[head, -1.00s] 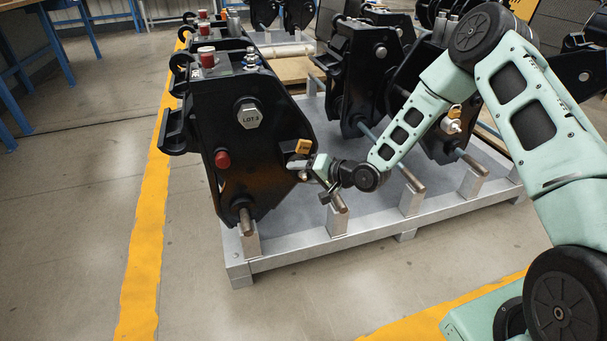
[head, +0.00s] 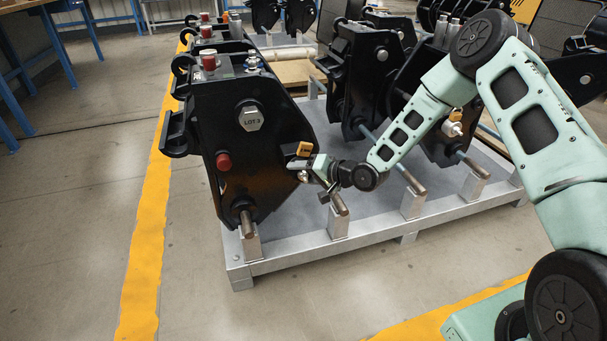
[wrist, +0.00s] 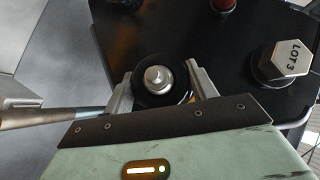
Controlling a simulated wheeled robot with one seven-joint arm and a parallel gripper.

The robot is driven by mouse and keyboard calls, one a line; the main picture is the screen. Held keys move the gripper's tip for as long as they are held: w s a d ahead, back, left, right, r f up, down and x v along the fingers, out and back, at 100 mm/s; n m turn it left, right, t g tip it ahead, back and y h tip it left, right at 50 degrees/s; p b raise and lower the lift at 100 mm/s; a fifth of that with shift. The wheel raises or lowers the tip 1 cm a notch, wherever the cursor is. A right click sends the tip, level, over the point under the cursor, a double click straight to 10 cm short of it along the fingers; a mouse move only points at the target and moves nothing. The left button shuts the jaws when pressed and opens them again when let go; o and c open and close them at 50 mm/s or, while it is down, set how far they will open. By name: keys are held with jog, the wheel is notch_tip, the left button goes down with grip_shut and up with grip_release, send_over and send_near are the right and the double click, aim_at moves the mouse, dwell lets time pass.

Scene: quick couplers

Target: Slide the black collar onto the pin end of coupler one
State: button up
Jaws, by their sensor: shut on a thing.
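The black collar (wrist: 160,99) is between the two grey fingers of my gripper (wrist: 160,74) in the wrist view, one finger on each side. A round metal pin end (wrist: 156,78) shows in the middle of the collar's ring. How deep the collar sits on the pin cannot be told from this angle. The collar is hard to make out there. The coupler's hexagonal plate (wrist: 285,60) reads LOT 3.
The coupler stands on a grey metal pallet (head: 375,226) with upright posts and rods along its front edge. A rod (wrist: 45,118) runs close left of my gripper in the wrist view. More black couplers (head: 362,75) stand behind. Open floor lies left and in front.

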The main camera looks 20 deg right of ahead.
jog(key=shift+w, duration=0.2)
jog(key=o, duration=0.9)
jog(key=p+v, duration=0.5)
jog(key=v, duration=1.2)
jog(key=shift+s, duration=0.25)
jog(key=shift+d, duration=0.1)
